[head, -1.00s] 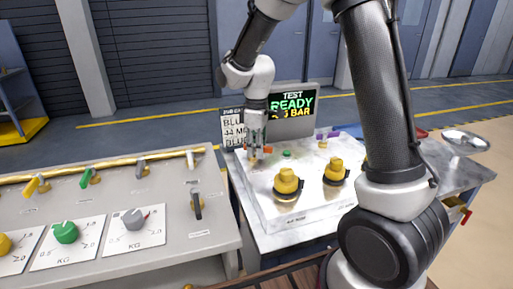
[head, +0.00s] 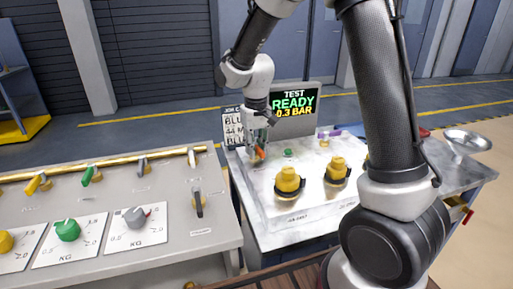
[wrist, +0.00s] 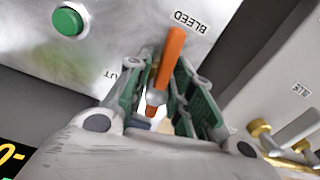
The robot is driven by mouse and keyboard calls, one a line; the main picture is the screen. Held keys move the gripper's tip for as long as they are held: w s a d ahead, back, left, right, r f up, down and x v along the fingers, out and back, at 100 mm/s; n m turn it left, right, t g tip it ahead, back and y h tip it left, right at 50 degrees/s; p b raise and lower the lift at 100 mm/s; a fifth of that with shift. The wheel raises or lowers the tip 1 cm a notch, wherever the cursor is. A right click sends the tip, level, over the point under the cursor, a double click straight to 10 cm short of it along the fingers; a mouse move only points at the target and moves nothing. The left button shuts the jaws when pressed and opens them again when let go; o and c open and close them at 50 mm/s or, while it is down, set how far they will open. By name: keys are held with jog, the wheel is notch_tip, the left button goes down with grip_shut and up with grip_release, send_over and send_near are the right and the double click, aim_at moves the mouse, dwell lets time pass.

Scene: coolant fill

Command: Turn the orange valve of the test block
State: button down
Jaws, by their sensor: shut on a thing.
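The test block (head: 318,207) is a pale metal block on a bench. Its orange valve (head: 260,153) is a lever at the block's back left corner. In the wrist view the orange lever (wrist: 171,57) sticks out between the green-padded fingers, near the label BLEED. My gripper (head: 256,146) reaches down from above onto the valve. In the wrist view my gripper (wrist: 166,88) has a finger on each side of the lever and is shut on it. The lower part of the valve is partly hidden by the fingers.
A screen (head: 294,107) behind the block reads TEST READY 0.3 BAR. A green button (wrist: 67,21) sits close to the valve. Two yellow knobs (head: 289,181) (head: 337,170) stand on the block's front. A panel (head: 120,195) with several small valves and dials is at left.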

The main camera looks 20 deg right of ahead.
aim_at(255, 144)
jog(key=shift+m, duration=0.6)
jog(key=c, duration=1.5)
grip_release()
notch_tip(255, 144, up, 12)
